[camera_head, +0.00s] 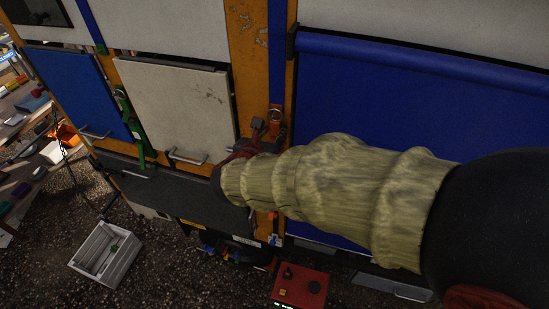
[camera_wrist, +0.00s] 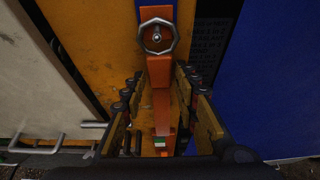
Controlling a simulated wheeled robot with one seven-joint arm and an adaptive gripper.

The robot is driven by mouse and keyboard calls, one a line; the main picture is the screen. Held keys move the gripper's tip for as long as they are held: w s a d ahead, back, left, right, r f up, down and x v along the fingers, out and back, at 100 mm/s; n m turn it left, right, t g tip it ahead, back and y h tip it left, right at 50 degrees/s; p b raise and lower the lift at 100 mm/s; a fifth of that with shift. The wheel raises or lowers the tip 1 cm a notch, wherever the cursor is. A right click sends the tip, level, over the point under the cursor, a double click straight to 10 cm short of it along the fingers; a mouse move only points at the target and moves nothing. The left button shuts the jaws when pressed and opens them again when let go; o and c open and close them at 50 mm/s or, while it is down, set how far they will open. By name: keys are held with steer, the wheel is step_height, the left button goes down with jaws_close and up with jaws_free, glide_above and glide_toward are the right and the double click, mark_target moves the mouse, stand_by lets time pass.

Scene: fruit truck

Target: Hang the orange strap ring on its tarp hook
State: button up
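An orange strap piece (camera_wrist: 160,75) runs down the orange post in the wrist view, below a blue strap (camera_wrist: 155,3). Near its top a grey, eight-sided metal ring (camera_wrist: 143,45) surrounds a small round knob (camera_wrist: 156,37). I cannot tell whether the ring hangs on a hook or only lies in front of it. My gripper (camera_wrist: 163,105) is open, its fingers on both sides of the lower orange piece (camera_wrist: 162,125), with gaps visible. In the head view the orange piece (camera_head: 276,115) shows just beyond my gripper (camera_head: 240,150), which is partly hidden by my arm.
The blue tarp (camera_head: 370,100) is right of the post; a white door (camera_head: 175,100) with a metal handle (camera_head: 187,158) is left. A dark ledge (camera_head: 165,195) runs below. A pale crate (camera_head: 105,255) and a red box (camera_head: 300,287) are lower down.

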steer(key=shift+o, duration=1.4)
steer(key=v, duration=1.2)
steer(key=s+d+f+m+g+y+b, duration=0.1)
steer(key=s+d+f+m+g+b, duration=0.3)
steer(key=f+m, duration=0.3)
steer(key=s+d+f+m+g+y+b, duration=0.1)
steer(key=s+d+f+m+g+b, duration=0.15)
steer(key=s+f+m, duration=0.4)
steer(key=s+d+f+m+g+y+b, duration=0.1)
steer(key=s+d+f+m+g+b, duration=0.3)
steer(key=f+m, duration=0.3)
steer(key=s+d+f+m+t+y+b, duration=0.1)
steer(key=d+f+m+b, duration=0.8)
steer(key=b, duration=1.1)
step_height(320, 180, down, 4)
steer(key=shift+s+d+f+m+t+y+b, duration=0.2)
steer(key=shift+s+d+m+t+y+b, duration=0.15)
steer(key=shift+s+m+t, duration=0.65)
